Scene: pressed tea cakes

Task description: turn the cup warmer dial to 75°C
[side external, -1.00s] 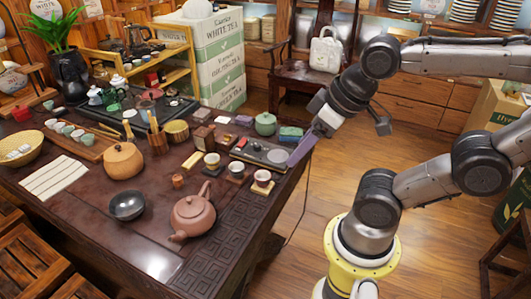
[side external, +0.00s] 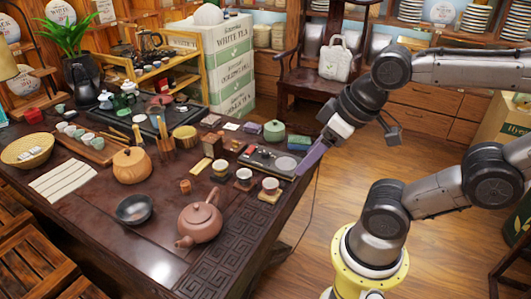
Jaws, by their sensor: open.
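The cup warmer (side external: 262,158) looks to be the flat dark unit with a round grey plate (side external: 285,163) near the table's right edge. Its dial and any temperature marks are too small to make out. My gripper (side external: 301,170) points down and left with long purple fingers, beside the right end of the warmer. The fingers show nearly edge-on, and the gap between them cannot be seen. Nothing shows held. I cannot tell whether the tips touch the warmer or the table edge.
Small cups on stands (side external: 270,188) sit just in front of the warmer. A green lidded pot (side external: 274,131) and a teal box (side external: 299,142) stand behind it. A clay teapot (side external: 200,222) is nearer the front.

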